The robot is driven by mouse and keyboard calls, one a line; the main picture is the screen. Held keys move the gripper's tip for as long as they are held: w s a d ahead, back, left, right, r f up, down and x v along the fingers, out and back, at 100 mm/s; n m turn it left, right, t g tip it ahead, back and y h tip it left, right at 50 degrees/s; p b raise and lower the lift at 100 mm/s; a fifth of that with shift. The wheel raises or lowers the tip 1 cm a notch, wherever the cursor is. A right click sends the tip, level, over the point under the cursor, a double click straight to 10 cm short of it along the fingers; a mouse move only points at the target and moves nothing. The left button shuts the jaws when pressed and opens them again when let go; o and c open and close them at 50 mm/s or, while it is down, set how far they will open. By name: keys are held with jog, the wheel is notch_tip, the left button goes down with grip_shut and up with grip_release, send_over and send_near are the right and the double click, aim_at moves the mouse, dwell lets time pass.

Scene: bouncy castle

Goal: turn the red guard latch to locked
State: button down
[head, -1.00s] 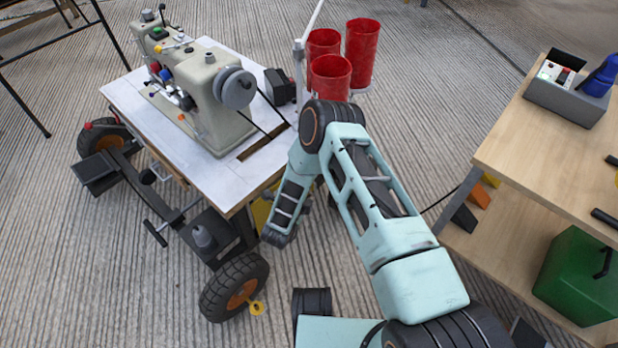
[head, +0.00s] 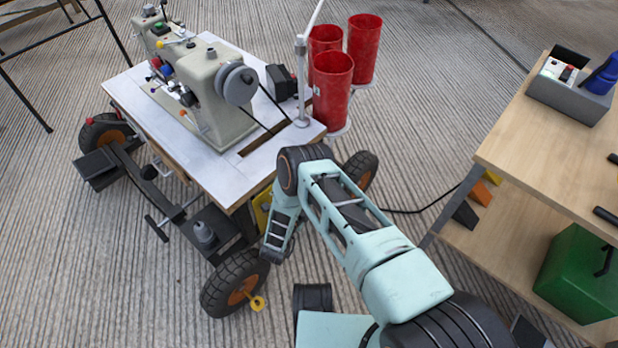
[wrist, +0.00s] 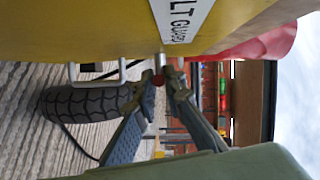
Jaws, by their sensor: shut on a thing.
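The yellow guard (wrist: 100,30) fills the top of the wrist view and bears a white label ending in "LT GUARD". A small red part (wrist: 158,80), which looks like the guard latch, shows between my fingertips at the guard's lower edge. My gripper (wrist: 166,76) is shut on it. The latch is mostly hidden by the fingers, so its exact angle cannot be told. In the head view a strip of the yellow guard (head: 262,208) shows under the sewing table, beside my wrist. My fingertips are hidden there.
The sewing table (head: 190,145) carries a sewing machine (head: 215,100). Red cups (head: 332,88) stand at its right side. A black wheel (head: 235,283) is close to my wrist. A wooden workbench (head: 540,130) stands at the right. A metal bracket (wrist: 96,84) hangs from the guard.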

jog(key=shift+w+d+r, duration=0.1)
jog(key=shift+w+r, duration=0.05)
jog(key=shift+r, duration=0.05)
jog(key=c, duration=2)
grip_release()
jog(key=shift+o, duration=0.2)
jog(key=shift+f, duration=0.1)
jog(key=v, duration=1.2)
